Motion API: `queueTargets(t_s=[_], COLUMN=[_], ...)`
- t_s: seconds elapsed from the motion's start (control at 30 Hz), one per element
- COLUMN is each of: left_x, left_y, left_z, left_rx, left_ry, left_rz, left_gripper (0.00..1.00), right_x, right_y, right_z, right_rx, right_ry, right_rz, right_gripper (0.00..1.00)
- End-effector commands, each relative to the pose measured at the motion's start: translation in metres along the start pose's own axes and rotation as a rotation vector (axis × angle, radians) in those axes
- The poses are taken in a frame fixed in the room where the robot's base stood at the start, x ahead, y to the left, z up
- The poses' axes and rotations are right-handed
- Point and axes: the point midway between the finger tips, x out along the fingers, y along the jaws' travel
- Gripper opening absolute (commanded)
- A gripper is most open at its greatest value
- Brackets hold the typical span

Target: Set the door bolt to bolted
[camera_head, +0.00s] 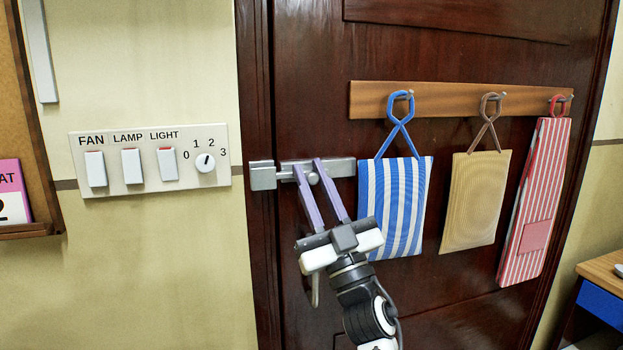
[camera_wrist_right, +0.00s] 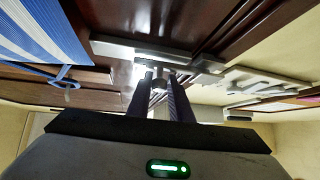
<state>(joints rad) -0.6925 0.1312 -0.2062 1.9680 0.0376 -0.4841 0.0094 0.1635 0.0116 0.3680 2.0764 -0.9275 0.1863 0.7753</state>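The metal door bolt (camera_head: 340,167) is mounted across the left edge of the dark door, with its grey keeper (camera_head: 262,176) at the door frame. Its round knob (camera_head: 313,179) stands out from the bar. My right gripper (camera_head: 308,166) reaches up from below, its two purple fingers parted on either side of the knob. In the right wrist view the bolt plate (camera_wrist_right: 120,47) lies ahead, and the knob (camera_wrist_right: 158,74) shows between the fingertips. I cannot tell whether a finger touches the knob. The fingers partly hide the bar. My left gripper is out of view.
A switch panel (camera_head: 149,160) is on the wall left of the bolt. A striped blue bag (camera_head: 397,207), a tan bag (camera_head: 475,200) and a red striped one (camera_head: 535,200) hang from a wooden hook rail (camera_head: 440,102). The blue bag hangs close beside my right gripper.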

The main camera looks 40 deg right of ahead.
Motion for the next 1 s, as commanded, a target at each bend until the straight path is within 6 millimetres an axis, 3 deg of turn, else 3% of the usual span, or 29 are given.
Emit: queueTargets(t_s=[0.53, 1.0], left_x=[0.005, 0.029], left_y=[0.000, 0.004], left_z=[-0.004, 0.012], left_rx=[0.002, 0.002], left_ry=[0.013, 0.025], left_rz=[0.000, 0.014], left_gripper=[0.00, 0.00], right_x=[-0.007, -0.091], right_y=[-0.003, -0.003], right_z=[0.002, 0.004], right_rx=[0.002, 0.003], right_ry=[0.001, -0.001], right_rz=[-0.005, -0.005], right_gripper=[0.24, 0.24])
